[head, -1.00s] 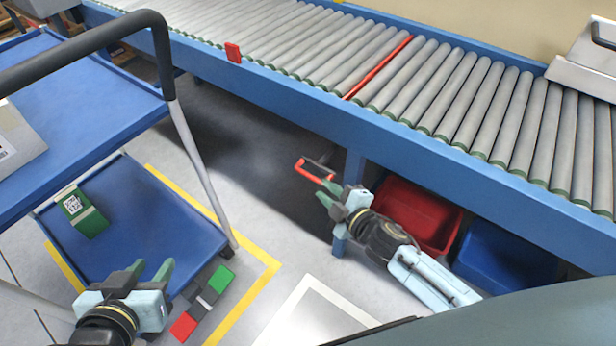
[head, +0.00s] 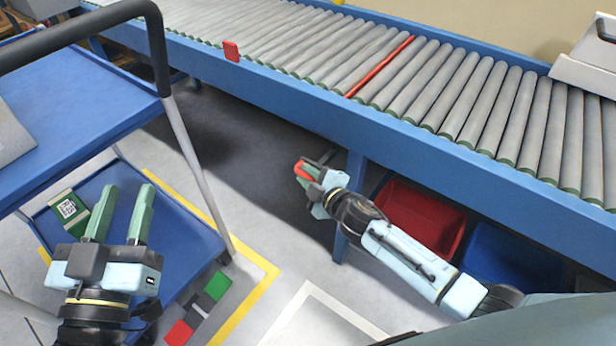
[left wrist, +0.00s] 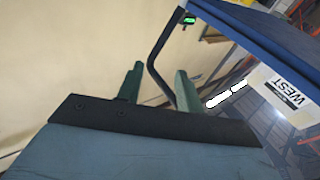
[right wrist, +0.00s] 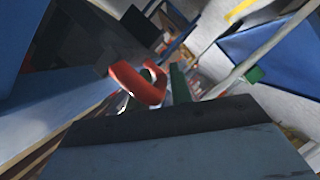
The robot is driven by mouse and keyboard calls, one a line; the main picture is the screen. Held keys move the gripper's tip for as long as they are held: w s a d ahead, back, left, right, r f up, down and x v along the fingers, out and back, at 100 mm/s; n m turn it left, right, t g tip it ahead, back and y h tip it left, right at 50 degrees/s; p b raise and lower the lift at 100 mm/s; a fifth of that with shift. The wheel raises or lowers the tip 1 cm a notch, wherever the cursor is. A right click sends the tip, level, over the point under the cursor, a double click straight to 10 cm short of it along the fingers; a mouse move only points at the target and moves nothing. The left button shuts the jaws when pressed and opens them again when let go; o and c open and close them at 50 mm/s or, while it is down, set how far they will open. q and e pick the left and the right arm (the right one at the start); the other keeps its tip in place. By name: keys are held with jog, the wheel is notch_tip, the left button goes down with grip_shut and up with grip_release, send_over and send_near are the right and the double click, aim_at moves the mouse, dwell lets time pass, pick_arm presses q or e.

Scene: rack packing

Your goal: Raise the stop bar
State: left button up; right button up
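The stop bar (head: 380,66) is a thin red strip across the conveyor between grey rollers. From here I cannot tell whether it stands above them. A red loop handle (head: 301,171) sticks out below the conveyor's near side. My right gripper (head: 312,178) is at this handle, its fingers overlapping it in the head view. The handle (right wrist: 139,86) is right in front of the fingers in the right wrist view and hides part of them, so their closure is unclear. My left gripper (head: 127,190) is open and empty over the cart's lower shelf.
A blue cart (head: 90,100) with a dark push handle stands at left; a green box (head: 70,208) lies on its lower shelf. A red bin (head: 420,222) and a blue bin (head: 510,262) sit under the conveyor. A conveyor leg (head: 352,190) stands beside my right arm.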

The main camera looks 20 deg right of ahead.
pick_arm(q)
jog(key=shift+r, duration=0.1)
pick_arm(e)
grip_shut()
